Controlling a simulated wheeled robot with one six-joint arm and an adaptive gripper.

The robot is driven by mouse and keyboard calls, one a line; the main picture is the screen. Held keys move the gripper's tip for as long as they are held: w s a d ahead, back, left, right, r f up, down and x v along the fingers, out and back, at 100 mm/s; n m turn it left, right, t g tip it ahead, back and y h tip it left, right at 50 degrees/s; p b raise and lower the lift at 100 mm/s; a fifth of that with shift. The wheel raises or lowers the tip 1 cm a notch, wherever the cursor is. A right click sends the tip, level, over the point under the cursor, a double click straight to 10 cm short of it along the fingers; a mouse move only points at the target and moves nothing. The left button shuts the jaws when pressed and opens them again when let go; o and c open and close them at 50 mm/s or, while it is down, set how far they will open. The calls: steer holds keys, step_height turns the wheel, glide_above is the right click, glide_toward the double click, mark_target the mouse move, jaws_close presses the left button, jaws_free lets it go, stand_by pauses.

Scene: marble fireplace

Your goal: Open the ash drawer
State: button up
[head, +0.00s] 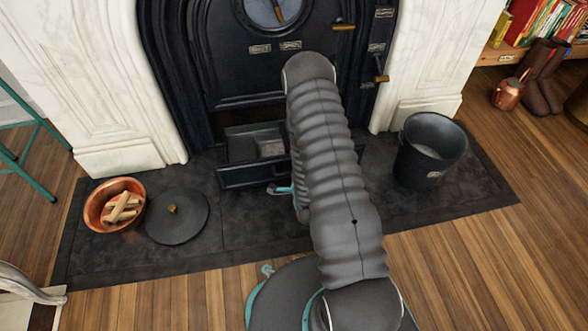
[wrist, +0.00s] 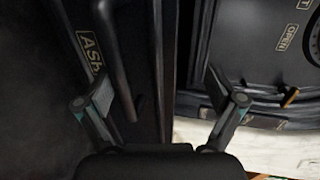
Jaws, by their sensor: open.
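The ash drawer (head: 232,176) juts out from the bottom of the black fireplace, with its open top and the inside in view. Its right part is hidden behind my arm. In the wrist view, its front carries an "ASH" label (wrist: 91,50) and a dark bar handle (wrist: 115,55). My gripper (wrist: 165,103) is open, with its fingers wide apart. The handle lies just right of the left finger; I cannot tell whether they touch. In the head view, only a little of my gripper (head: 283,189) shows, low beside the drawer front.
A copper bowl of wood (head: 104,206) and a round black lid (head: 178,222) lie on the dark hearth at left. A black bucket (head: 414,165) stands at right. White marble pillars (head: 107,90) flank the fireplace. Hearth in front of the drawer is mostly clear.

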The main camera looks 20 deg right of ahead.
steer(key=shift+t, duration=0.3)
step_height(320, 180, up, 6)
steer(key=shift+w+r, duration=0.1)
steer(key=c, duration=0.5)
steer(key=shift+o, duration=0.2)
steer(key=shift+r, duration=0.1)
